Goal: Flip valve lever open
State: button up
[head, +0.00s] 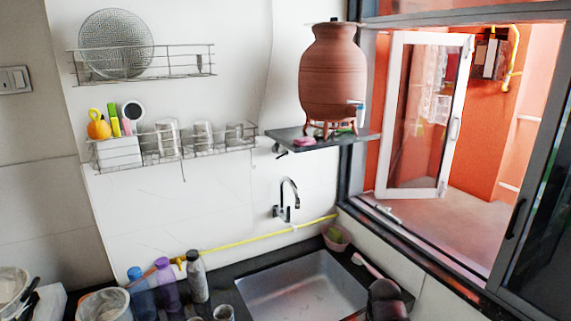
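A brown clay waterpot (333,75) stands upright on a reddish-brown stand on a dark wall shelf. A small tap (352,117) with a blue lever (359,105) sticks out low on the pot's right front. The tap is too small here to tell the lever's exact angle. No gripper fingers can be made out. A dark rounded shape (386,298) stands at the bottom edge by the sink, and I cannot tell if it belongs to my arm. Nothing is touching the tap or lever.
The dark shelf (300,142) holds a pink item (304,142). Below are a wall faucet (287,198) and a steel sink (300,287). An open window (425,115) stands to the right. Wire racks (180,150) hang at left; several bottles (196,278) stand left of the sink.

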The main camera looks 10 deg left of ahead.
aim_at(287, 152)
jog(key=k, duration=1.3)
jog(key=u, duration=0.25)
jog(key=i, duration=1.4)
jog(key=z, duration=0.55)
jog(key=i, duration=0.4)
jog(key=z, duration=0.2)
